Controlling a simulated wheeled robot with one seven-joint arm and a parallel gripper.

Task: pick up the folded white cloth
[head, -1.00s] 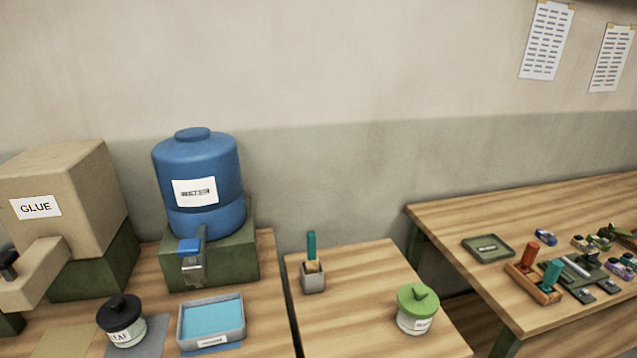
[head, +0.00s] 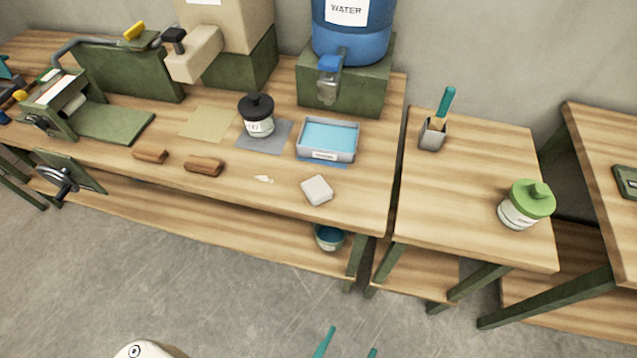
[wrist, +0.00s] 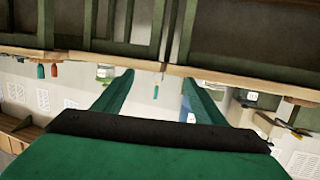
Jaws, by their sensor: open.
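A small folded white cloth (head: 317,190) lies near the front edge of the left wooden table, in front of the blue tray, in the head view. My gripper (head: 347,343) shows at the bottom of the head view as two teal fingertips held apart, over the floor and well short of the table. In the wrist view my gripper (wrist: 158,88) is open and empty, with its fingers spread wide. The cloth cannot be made out in the wrist view.
A blue-filled tray (head: 328,140), a black-lidded jar (head: 257,116) and brown blocks (head: 204,166) are near the cloth. A brush holder (head: 433,134) and green-lidded jar (head: 524,205) stand on the middle table. Open floor (head: 230,290) lies in front.

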